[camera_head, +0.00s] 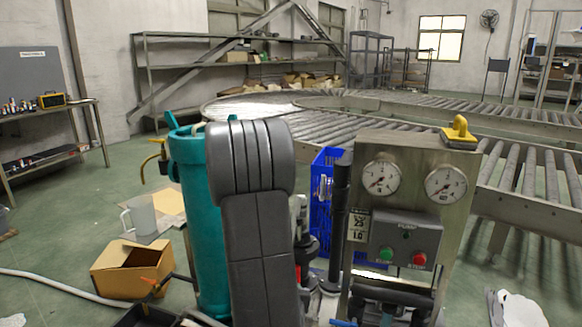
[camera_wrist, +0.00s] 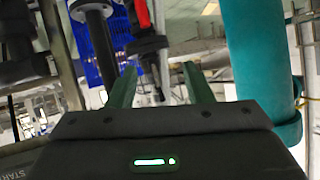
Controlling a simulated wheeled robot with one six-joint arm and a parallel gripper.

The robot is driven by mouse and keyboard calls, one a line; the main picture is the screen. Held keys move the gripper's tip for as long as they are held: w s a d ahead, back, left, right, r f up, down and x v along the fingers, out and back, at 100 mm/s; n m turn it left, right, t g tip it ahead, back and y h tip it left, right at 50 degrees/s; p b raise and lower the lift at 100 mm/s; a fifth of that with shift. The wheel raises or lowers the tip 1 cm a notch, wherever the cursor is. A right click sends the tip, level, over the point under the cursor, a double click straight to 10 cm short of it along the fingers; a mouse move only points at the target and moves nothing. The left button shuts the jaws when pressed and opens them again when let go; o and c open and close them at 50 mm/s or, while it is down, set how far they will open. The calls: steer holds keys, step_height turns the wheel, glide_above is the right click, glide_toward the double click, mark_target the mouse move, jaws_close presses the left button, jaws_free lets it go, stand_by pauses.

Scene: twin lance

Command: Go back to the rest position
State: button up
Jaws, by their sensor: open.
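My gripper (camera_wrist: 160,88) shows in the wrist view with its two greenish fingers spread apart. It is open, and I see nothing held between the fingers. Behind the gap are dark pipe fittings and a red part (camera_wrist: 142,14). In the head view my grey arm stands in the middle, in front of a teal cylinder (camera_head: 205,220). The gripper itself is hidden there behind the arm. The teal cylinder also shows close on the right in the wrist view (camera_wrist: 262,60).
A panel with two gauges (camera_head: 405,160) and green and red buttons stands right of my arm. A blue crate (camera_head: 321,200) is behind. A cardboard box (camera_head: 135,270) and a white jug (camera_head: 140,215) are at left. A roller conveyor (camera_head: 530,175) crosses behind. Green floor is open at far left.

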steer(key=shift+w+d+r, duration=0.15)
steer(key=shift+d, duration=0.25)
steer(key=shift+w+d+r, duration=0.1)
steer(key=shift+d+r, duration=0.05)
steer(key=shift+d, duration=0.2)
steer(key=shift+d, duration=0.1)
